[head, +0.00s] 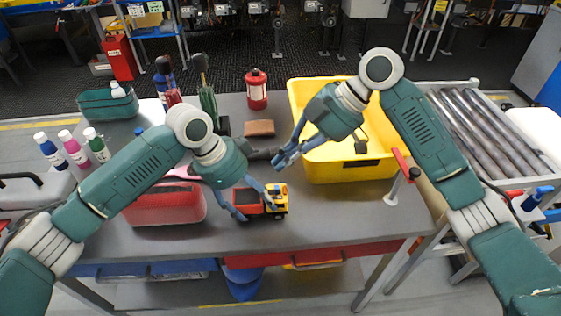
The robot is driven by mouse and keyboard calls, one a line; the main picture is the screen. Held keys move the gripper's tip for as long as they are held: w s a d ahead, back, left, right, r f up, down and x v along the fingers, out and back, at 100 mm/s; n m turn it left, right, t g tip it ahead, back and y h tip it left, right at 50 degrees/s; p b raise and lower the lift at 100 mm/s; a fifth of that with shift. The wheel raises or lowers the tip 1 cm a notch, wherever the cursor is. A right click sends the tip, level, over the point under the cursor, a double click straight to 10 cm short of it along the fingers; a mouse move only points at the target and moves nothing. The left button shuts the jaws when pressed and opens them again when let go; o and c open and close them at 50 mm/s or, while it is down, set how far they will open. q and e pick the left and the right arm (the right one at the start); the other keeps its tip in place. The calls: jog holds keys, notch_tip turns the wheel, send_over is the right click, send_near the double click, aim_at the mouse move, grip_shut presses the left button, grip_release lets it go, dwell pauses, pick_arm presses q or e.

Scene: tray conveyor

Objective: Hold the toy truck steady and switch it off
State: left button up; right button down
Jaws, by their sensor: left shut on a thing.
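The toy truck (280,198) stands on the grey workbench, with a yellow cab at the right and a red rear part. My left gripper (256,209) reaches down over it and is shut on the truck, hiding part of its rear. My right gripper (283,157) is above and behind the truck, in front of the yellow bin's left wall, apart from the truck. Whether its fingers are open or shut is unclear. The truck's switch cannot be made out.
A yellow bin (350,170) stands right of the truck, and a red bin (165,209) stands to its left. Behind are a red lantern (257,92), a brown block (259,128) and several bottles. A roller conveyor is at the right. The bench front is clear.

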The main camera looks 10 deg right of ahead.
pick_arm(q)
jog(key=o, duration=1.4)
jog(key=shift+c, duration=0.2)
